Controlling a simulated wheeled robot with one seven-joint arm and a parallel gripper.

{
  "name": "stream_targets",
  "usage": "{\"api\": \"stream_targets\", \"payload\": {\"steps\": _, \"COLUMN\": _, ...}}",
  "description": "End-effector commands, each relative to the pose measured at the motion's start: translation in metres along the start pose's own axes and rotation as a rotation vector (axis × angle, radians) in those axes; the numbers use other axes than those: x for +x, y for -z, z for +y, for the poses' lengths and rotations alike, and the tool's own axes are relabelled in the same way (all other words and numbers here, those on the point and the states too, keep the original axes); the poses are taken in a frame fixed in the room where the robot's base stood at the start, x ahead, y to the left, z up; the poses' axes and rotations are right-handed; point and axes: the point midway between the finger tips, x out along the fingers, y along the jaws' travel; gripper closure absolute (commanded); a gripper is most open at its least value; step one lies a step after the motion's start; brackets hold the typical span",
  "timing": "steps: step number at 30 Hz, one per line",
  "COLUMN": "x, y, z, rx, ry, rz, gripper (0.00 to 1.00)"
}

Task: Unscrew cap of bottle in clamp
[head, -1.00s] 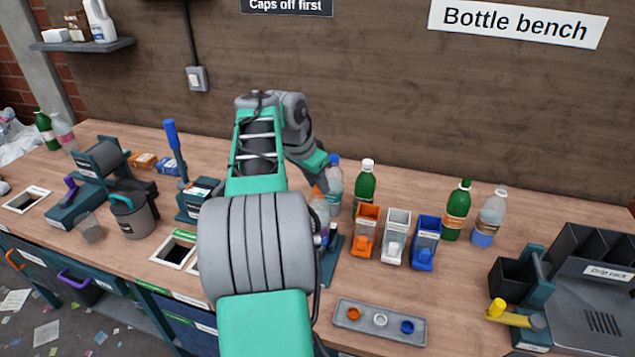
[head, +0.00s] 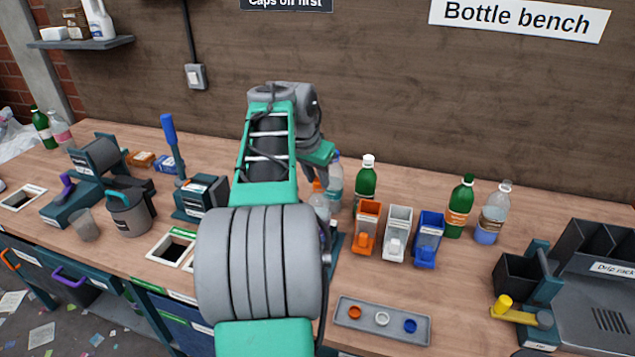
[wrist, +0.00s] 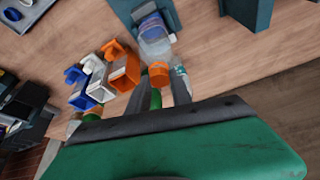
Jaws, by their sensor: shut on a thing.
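A clear bottle (wrist: 154,42) with a blue band stands in the dark teal clamp (wrist: 166,12) in the wrist view. Its orange cap (wrist: 158,70) sits between the fingertips of my gripper (wrist: 158,88), which is shut on it. The cap is at the bottle's mouth; whether it is loose on the thread I cannot tell. In the head view the bottle (head: 319,203) and orange cap (head: 317,185) show just right of my forearm, which hides most of the clamp and the fingers.
A clear blue-capped bottle (head: 335,182) and a green bottle (head: 366,183) stand close behind. Orange (head: 366,228), white (head: 397,233) and blue (head: 428,239) bins are to the right. A grey tray (head: 345,325) with three caps lies in front.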

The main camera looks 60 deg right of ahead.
Motion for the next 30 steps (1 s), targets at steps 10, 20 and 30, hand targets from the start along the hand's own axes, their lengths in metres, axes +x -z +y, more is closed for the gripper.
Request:
{"api": "stream_targets", "payload": {"steps": 10, "x": 0.0022, "y": -0.0004, "z": 0.0002, "rx": -0.148, "ry": 0.063, "rz": -0.002, "gripper": 1.00}}
{"api": "stream_targets", "payload": {"steps": 20, "x": -0.0006, "y": 0.0004, "z": -0.0003, "rx": -0.183, "ry": 0.076, "rz": -0.003, "gripper": 1.00}}
{"api": "stream_targets", "payload": {"steps": 30, "x": 0.0024, "y": -0.0003, "z": 0.0007, "rx": -0.282, "ry": 0.117, "rz": -0.004, "gripper": 1.00}}
